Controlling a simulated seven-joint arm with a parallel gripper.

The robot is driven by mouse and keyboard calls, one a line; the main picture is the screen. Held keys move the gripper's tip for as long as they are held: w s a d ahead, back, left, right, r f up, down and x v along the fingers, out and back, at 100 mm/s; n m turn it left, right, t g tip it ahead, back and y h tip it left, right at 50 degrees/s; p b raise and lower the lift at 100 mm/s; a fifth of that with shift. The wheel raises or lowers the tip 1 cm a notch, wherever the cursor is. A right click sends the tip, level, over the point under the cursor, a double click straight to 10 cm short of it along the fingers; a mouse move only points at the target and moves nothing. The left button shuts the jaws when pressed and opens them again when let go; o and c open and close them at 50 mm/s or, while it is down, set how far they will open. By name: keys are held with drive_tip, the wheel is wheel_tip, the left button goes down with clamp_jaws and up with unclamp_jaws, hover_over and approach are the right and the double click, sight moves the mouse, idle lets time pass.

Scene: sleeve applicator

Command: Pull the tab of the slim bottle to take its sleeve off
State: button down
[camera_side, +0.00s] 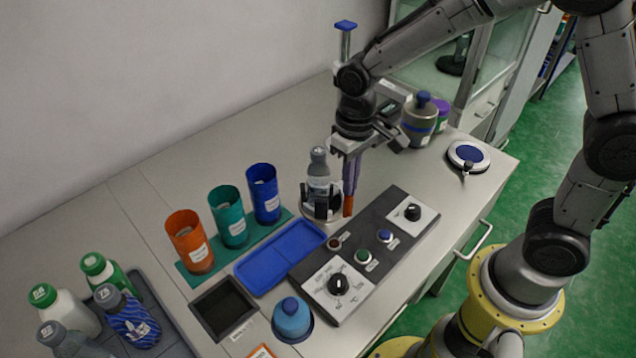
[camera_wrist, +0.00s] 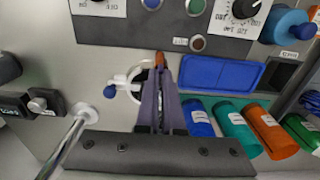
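The slim grey bottle (camera_side: 319,178) stands upright in a round holder (camera_side: 322,213) with dark jaws around its base. It has a grey cap and a paler band on its body. My gripper (camera_side: 348,204) points down just right of the bottle. Its long purple fingers (camera_wrist: 167,75) lie close together. An orange piece shows at their tips; I cannot tell whether it is a fingertip or a tab held between them. In the wrist view the fingers cover part of the white holder ring (camera_wrist: 121,80), and the bottle is mostly hidden.
A control panel (camera_side: 368,252) with knobs and buttons lies in front of the holder. Orange (camera_side: 189,242), green (camera_side: 229,216) and blue (camera_side: 263,193) cups stand left, beside a blue tray (camera_side: 281,257). Several bottles stand at the lower left. A round blue-topped device (camera_side: 468,156) sits at right.

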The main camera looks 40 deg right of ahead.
drive_tip(key=shift+s+r, duration=0.25)
drive_tip(key=shift+r, duration=1.3)
drive_tip(key=shift+s+r, duration=0.2)
drive_tip(key=shift+r, duration=1.35)
drive_tip(key=shift+s, duration=2.7)
drive_tip(key=a, duration=2.8)
